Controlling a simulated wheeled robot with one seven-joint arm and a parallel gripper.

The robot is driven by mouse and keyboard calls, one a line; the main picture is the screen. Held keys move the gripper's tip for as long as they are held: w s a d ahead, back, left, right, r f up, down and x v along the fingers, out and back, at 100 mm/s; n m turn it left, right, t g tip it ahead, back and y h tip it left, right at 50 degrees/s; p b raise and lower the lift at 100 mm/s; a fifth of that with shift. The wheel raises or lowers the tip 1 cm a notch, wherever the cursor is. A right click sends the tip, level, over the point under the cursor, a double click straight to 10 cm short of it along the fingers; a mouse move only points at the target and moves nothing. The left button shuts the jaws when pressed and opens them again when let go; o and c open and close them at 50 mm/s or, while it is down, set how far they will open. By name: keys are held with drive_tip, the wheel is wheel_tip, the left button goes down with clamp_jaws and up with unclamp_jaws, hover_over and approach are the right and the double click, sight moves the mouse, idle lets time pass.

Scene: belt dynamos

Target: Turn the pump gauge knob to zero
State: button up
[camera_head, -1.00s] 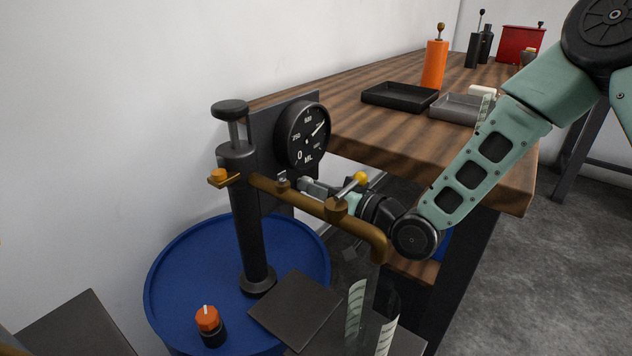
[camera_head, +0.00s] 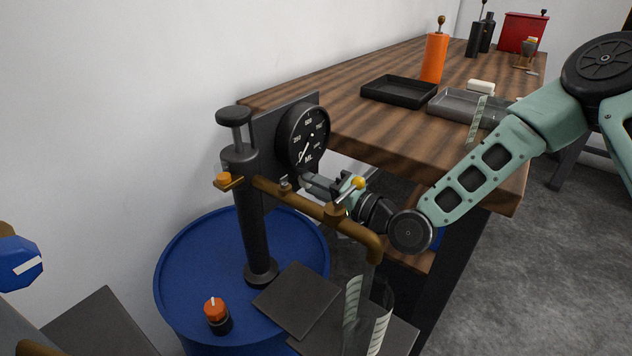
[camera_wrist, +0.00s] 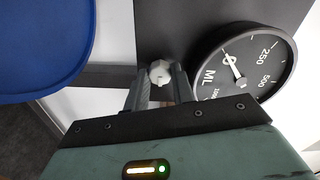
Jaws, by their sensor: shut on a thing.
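The pump gauge (camera_head: 304,137) is a round black dial marked in ML, on a dark plate beside the pump. Its white needle points down-left at the 0 mark; in the wrist view the gauge (camera_wrist: 262,62) shows the needle tip over the 0. A small pale faceted knob (camera_wrist: 160,72) is beside the dial, against the dark plate. My gripper (camera_wrist: 160,82) is shut on this knob, with a finger on either side. In the head view my gripper (camera_head: 308,181) reaches in just below the dial, behind the brass pipe, and the knob is hidden.
The brass pipe (camera_head: 300,203) with a yellow-tipped lever crosses in front of my gripper. The black pump (camera_head: 250,220) stands on a blue drum (camera_head: 190,262). The wooden bench (camera_head: 360,125) edge is close above my wrist.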

drive_tip(key=shift+m, duration=0.4)
drive_tip(key=o, duration=1)
drive_tip(key=shift+d, duration=0.1)
drive_tip(key=p+v, duration=0.4)
drive_tip(key=v, duration=1.3)
drive_tip(key=shift+s+d+f, duration=0.1)
drive_tip(key=shift+s, duration=0.05)
